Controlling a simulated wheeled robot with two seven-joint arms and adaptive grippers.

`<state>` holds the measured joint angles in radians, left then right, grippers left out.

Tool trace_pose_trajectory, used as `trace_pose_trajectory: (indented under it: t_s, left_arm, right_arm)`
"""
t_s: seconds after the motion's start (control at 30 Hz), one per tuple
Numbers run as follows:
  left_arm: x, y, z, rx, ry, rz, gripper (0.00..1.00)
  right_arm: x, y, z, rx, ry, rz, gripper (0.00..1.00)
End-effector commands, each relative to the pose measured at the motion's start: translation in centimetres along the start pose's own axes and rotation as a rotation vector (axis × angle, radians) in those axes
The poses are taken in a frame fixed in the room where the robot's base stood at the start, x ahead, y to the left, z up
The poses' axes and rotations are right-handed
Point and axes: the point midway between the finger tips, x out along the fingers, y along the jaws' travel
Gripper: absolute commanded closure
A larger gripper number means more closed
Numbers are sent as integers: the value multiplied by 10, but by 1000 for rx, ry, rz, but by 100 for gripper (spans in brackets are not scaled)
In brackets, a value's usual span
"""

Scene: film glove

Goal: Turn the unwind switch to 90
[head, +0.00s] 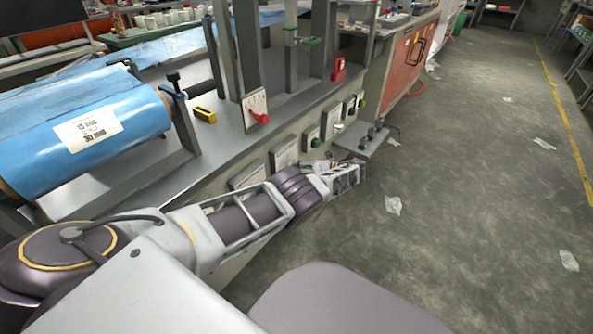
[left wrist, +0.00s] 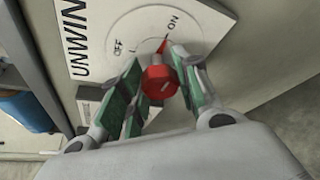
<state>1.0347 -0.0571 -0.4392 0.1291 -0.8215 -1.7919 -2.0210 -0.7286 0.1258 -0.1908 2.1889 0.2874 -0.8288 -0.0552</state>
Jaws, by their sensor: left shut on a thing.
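The unwind switch is a white plate (left wrist: 97,22) lettered "UNWIN", with the rest cut off, and a round dial marked OFF and ON. A red knob (left wrist: 160,82) stands out from the dial, and a red pointer tip shows beside it, towards ON. My left gripper (left wrist: 158,90) has its green-padded fingers on both sides of the knob and is shut on it. In the head view my left gripper (head: 347,177) is low at the machine's front side; I cannot make out the knob there. My right gripper is not in view.
Small control plates (head: 285,153) and a green button (head: 315,143) line the machine's side. A red lever on a scale plate (head: 256,108) and a blue film roll (head: 85,130) sit above. The floor (head: 470,170) to the right is open, with scraps of film (head: 393,205).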

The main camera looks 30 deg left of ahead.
Motion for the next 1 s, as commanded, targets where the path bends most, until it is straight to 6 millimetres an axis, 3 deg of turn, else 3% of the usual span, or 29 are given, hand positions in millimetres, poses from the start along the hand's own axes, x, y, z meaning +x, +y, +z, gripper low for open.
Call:
trace_pose_trajectory:
  t_s: [0.27,0.3,0.43,0.8,1.0]
  left_arm:
    - [0,-1,-1,3,2,-1,92]
    - [0,-1,-1,3,2,-1,63]
    - [0,0,-1,2,1,-1,46]
    - [0,0,0,0,0,0,46]
    - [0,0,0,0,0,0,46]
  right_arm:
    - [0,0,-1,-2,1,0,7]
    - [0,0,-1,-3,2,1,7]
    - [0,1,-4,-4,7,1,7]
    - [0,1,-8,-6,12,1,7]
    - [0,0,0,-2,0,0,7]
